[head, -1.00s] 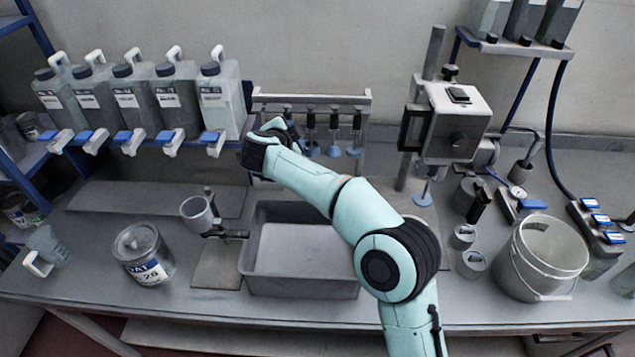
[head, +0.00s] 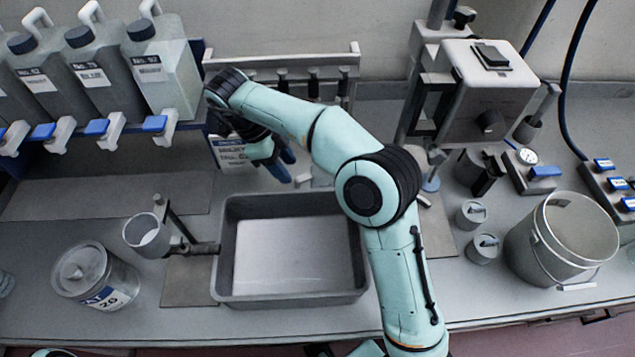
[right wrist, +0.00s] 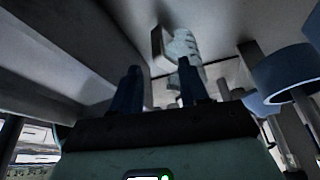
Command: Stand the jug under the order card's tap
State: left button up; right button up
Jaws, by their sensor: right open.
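Only a pale sliver of the jug (head: 5,284) shows at the left edge of the head view, on the bench; the rest is out of frame. Large bottles (head: 160,70) with numbered labels stand on the shelf at upper left, each above a white tap with a blue lever (head: 155,123). A white printed card (head: 229,153) stands behind my right gripper; its number is too small to read surely. My right gripper (head: 284,168) is open and empty above the back of the grey tray, far right of the jug. Its fingers also show in the right wrist view (right wrist: 158,85). My left gripper is not in view.
The grey tray (head: 228,250) fills the bench's middle. A clamped cup (head: 147,235) and a lidded jar (head: 85,272) stand left of it. A bucket (head: 560,240) and small weights (head: 483,249) stand at right. The bench strip below the taps (head: 110,190) is clear.

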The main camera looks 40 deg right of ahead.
aim_at(298, 188)
jog(key=x, duration=0.2)
jog(key=b+x, duration=0.1)
jog(key=x, duration=0.2)
jog(key=b+x, duration=0.1)
jog(key=x, duration=0.1)
jog(key=shift+w+a+f, duration=0.1)
jog(key=shift+a+f, duration=0.15)
jog(key=shift+f, duration=0.15)
jog(key=shift+d+f+b, duration=0.2)
jog(key=shift+f+b, duration=0.15)
jog(key=shift+f, duration=0.2)
grip_shut()
